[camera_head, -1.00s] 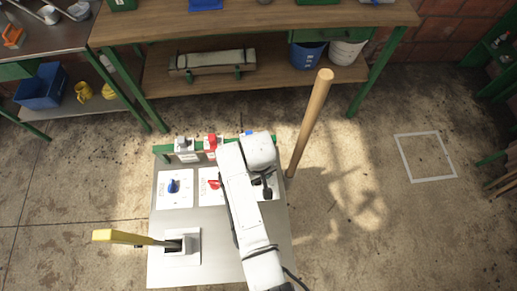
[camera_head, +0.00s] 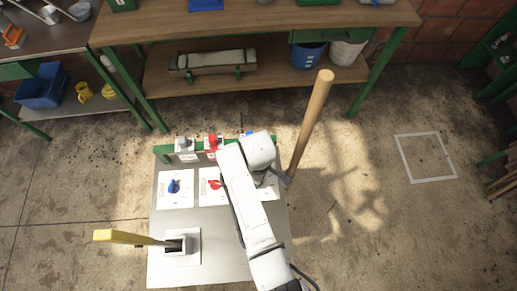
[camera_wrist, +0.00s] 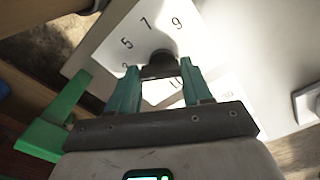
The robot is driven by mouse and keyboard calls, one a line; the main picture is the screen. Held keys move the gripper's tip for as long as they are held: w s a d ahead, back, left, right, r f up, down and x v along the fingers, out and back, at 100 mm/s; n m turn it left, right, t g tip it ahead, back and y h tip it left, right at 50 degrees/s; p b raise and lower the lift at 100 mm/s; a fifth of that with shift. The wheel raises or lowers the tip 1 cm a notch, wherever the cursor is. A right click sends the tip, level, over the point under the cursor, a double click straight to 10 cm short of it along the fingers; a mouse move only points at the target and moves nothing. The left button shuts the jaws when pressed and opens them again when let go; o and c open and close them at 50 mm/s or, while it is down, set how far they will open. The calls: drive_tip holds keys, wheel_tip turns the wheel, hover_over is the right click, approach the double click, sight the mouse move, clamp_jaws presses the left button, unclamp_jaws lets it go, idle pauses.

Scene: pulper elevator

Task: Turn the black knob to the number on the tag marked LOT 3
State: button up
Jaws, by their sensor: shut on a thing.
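In the wrist view the black knob (camera_wrist: 160,56) stands on a white dial plate (camera_wrist: 118,40). The digits 5, 7 and 9 are readable on the plate; other marks are partly hidden by my fingers. My gripper (camera_wrist: 166,69) has its two teal fingers closed on either side of the knob. In the head view my arm covers the knob and most of its plate. Tags hang from the green rail: one under a grey clip (camera_head: 183,143), one at a red clip (camera_head: 212,141). A blue clip (camera_head: 247,133) is partly hidden. The tag writing is too small to read.
The metal panel top (camera_head: 215,255) also bears a blue knob (camera_head: 174,186), a red knob (camera_head: 214,184) and a yellow-handled lever (camera_head: 125,237). A wooden pole (camera_head: 312,115) rises just right of my wrist. A workbench (camera_head: 250,18) stands behind.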

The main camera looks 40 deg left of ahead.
idle(0.5)
drive_tip(key=o, duration=1.1)
drive_tip(key=shift+c, duration=0.2)
drive_tip(key=shift+r, duration=0.1)
wheel_tip(320, 180, up, 11)
drive_tip(key=shift+f, duration=0.2)
